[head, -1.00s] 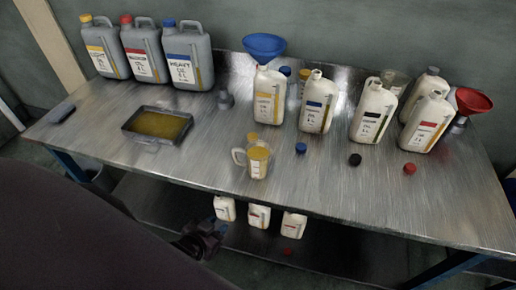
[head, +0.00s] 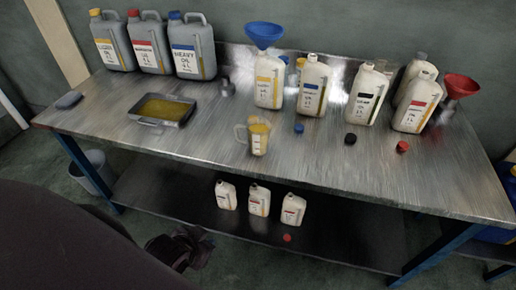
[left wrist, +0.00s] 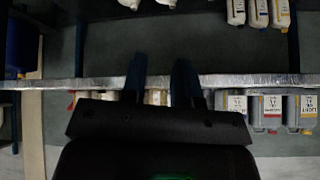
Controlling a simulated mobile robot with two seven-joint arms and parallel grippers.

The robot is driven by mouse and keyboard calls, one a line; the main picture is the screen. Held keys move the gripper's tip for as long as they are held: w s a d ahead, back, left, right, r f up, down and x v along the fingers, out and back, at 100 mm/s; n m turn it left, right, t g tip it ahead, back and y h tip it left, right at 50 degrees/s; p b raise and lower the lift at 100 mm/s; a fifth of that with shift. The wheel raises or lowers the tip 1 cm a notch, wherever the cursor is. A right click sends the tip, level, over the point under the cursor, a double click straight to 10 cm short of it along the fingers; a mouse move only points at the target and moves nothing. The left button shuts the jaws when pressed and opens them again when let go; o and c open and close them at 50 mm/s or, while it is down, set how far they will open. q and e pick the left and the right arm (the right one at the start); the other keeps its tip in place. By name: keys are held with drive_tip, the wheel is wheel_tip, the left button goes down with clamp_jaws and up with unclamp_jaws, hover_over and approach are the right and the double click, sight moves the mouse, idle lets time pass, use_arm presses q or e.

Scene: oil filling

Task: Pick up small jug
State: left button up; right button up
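A small clear jug (head: 259,139) with a handle on its left, a pale label and yellow oil inside stands upright near the table's front edge, left of centre. My left gripper (head: 183,246) is low in the head view, in front of the table and below the tabletop, well apart from the jug. In the left wrist view my left gripper's two dark fingers (left wrist: 160,82) are spread with nothing between them. The jug cannot be made out in that view. My right gripper is not in view.
The table (head: 330,165) carries grey canisters (head: 192,52), an oil tray (head: 163,110), several white bottles (head: 312,88), a blue funnel (head: 264,32) and a red funnel (head: 461,85). Small bottles stand on the lower shelf (head: 150,190). A bucket (head: 90,175) stands at left. Loose caps lie right of the jug.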

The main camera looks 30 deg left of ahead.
use_arm(q)
drive_tip(key=w+a+r+m+t+y+b, duration=0.1)
drive_tip(key=w+a+m+t+y+b, duration=0.15)
drive_tip(key=w+a+m+y, duration=0.5)
drive_tip(key=w+r+m+t+h, duration=0.1)
drive_tip(key=w+m+t+h, duration=0.1)
drive_tip(key=w+m, duration=0.3)
drive_tip(key=w+a+r+m+t+h, duration=0.1)
drive_tip(key=w+m+t+h, duration=0.1)
drive_tip(key=w+m, duration=0.4)
drive_tip(key=w+a+r+m+t+h, duration=0.1)
drive_tip(key=w+m+t, duration=0.3)
drive_tip(key=m, duration=0.9)
drive_tip(key=shift+w+r+m+h, duration=0.25)
drive_tip(key=shift+w+r+h, duration=0.2)
drive_tip(key=shift+w+h, duration=0.3)
drive_tip(key=shift+w+m+h, duration=0.2)
drive_tip(key=shift+m+h, duration=0.1)
drive_tip(key=w, duration=0.5)
drive_tip(key=shift+a, duration=0.15)
drive_tip(key=shift+w+a+b, duration=0.2)
drive_tip(key=shift+w+b, duration=0.15)
drive_tip(key=shift+w, duration=2.45)
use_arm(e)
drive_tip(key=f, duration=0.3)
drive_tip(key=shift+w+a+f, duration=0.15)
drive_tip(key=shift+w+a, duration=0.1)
use_arm(q)
drive_tip(key=shift+c, duration=0.4)
